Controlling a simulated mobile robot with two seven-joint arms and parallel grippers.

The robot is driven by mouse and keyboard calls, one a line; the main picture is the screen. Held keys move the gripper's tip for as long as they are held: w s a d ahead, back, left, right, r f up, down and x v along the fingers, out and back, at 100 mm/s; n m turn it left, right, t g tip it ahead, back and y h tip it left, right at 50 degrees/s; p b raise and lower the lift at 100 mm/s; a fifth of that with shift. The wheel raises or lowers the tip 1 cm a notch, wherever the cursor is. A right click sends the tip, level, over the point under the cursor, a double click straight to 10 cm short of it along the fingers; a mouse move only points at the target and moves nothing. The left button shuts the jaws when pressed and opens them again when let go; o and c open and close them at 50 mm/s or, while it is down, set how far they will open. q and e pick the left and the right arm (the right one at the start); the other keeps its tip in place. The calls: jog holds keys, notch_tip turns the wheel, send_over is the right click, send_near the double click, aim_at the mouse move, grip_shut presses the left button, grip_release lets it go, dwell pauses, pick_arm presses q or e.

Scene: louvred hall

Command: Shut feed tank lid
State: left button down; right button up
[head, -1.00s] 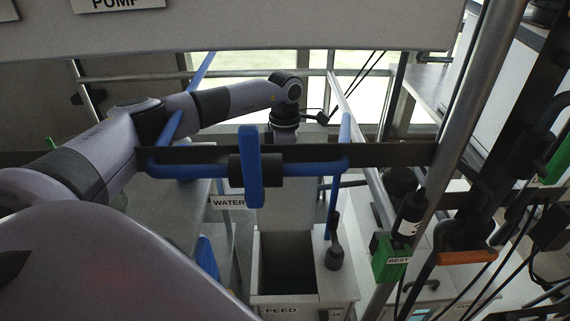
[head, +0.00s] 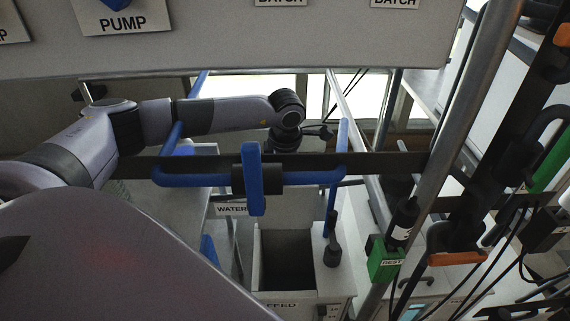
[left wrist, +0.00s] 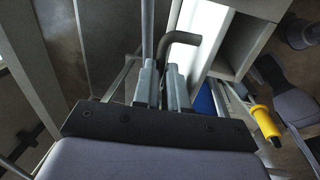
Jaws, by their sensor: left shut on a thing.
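The feed tank (head: 303,283) stands low in the middle of the head view, with a FEED label on its front. Its top is open and the inside is dark. A light grey panel, which looks like its raised lid (head: 300,205), stands behind the opening, partly hidden by a black crossbar. My left arm reaches over from the left, its wrist above and behind that panel. In the left wrist view, my left gripper (left wrist: 161,86) is shut on a dark bent handle (left wrist: 194,45). The handle's join to the lid is unclear. My right gripper is not in view.
A black crossbar with blue handles (head: 252,180) crosses in front of the tank. A grey panel with a PUMP sign (head: 122,20) hangs above. A metal post (head: 455,110), cables and a green REST box (head: 385,262) stand at the right. A WATER label (head: 230,209) shows left of the tank.

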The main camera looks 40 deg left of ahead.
aim_at(287, 201)
pick_arm(q)
jog(key=shift+s+d+f, duration=0.2)
jog(key=shift+s+d, duration=0.6)
jog(key=shift+s, duration=0.15)
jog(key=shift+s+d+f, duration=0.15)
jog(key=shift+s+d, duration=0.65)
jog(key=shift+s, duration=0.15)
jog(key=shift+s+d+f, duration=0.2)
jog(key=shift+s+d, duration=0.6)
jog(key=shift+s, duration=0.15)
jog(key=c, duration=1.4)
grip_release()
jog(key=shift+c, duration=0.2)
jog(key=shift+r, duration=0.1)
notch_tip(287, 201, up, 7)
jog(key=shift+s+d+b, duration=0.3)
jog(key=shift+s+d, duration=0.1)
jog(key=shift+s, duration=0.05)
jog(key=shift+c, duration=0.3)
